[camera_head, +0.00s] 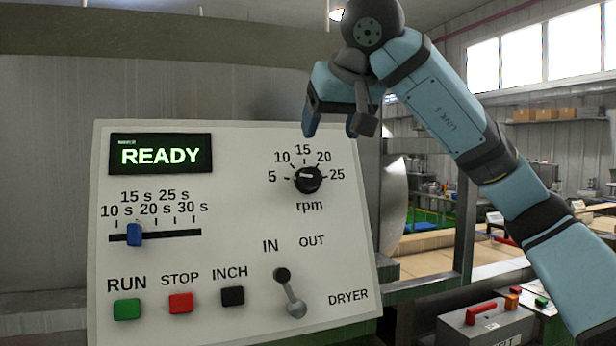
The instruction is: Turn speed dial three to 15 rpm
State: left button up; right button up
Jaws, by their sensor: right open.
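The speed dial (308,180) is a round black knob on the upper right of a white control panel (235,235). Its scale reads 5, 10, 15, 20 and 25, with "rpm" below. Its small white mark seems to point left, near the 5 side; the exact reading is too small to tell. No number three shows on the panel. My right gripper (337,122) is open and empty, with its fingers pointing down. In the picture it is just above and right of the dial, at the panel's top edge, apart from the knob. My left gripper is not in view.
The panel also has a lit READY display (160,154), a blue slider (135,234), green (127,309), red (181,302) and black (232,296) buttons, and an IN/OUT lever (290,293) below the dial. A grey box with a red handle (481,313) stands lower right.

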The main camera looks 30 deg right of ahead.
aim_at(313, 174)
jog(key=x, duration=1.2)
jog(key=shift+a, duration=0.15)
jog(key=shift+c, duration=0.2)
jog(key=shift+s, duration=0.1)
jog(key=c, duration=0.9)
